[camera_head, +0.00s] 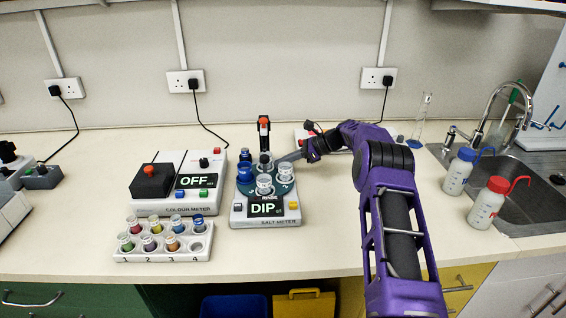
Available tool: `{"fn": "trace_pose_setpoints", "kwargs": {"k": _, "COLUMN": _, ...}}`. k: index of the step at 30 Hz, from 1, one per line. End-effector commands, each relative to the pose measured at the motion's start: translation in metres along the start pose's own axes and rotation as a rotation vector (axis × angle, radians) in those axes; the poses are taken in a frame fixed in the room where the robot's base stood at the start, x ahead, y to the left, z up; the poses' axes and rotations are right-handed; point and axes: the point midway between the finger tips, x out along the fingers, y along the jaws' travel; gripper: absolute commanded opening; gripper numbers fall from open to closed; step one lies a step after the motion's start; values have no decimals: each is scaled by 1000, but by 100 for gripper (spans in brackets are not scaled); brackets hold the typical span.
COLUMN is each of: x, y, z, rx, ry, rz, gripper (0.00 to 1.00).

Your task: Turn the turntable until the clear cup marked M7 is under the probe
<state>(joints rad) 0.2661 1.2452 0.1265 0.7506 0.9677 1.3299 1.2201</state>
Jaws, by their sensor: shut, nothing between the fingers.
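The black probe (264,130) with a red top rises at the back, over the cup position there. Cup markings are too small to read, so I cannot tell which is M7. My gripper (284,159) is shut and empty at the turntable's back right; whether it touches a cup is unclear.
The colour meter (177,209), showing "OFF", stands to the left with a white vial rack (140,254) in front. A white device behind my arm is partly hidden. Wash bottles (487,205) and a sink (530,175) are at the right.

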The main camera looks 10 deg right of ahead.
Motion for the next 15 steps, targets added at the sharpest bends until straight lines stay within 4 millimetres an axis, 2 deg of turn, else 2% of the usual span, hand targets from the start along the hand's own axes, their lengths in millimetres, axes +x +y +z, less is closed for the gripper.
{"fn": "trace_pose_setpoints", "kwargs": {"k": 15, "x": 9, "y": -4, "z": 5, "rx": 4, "ry": -1, "rz": -4, "gripper": 0}}
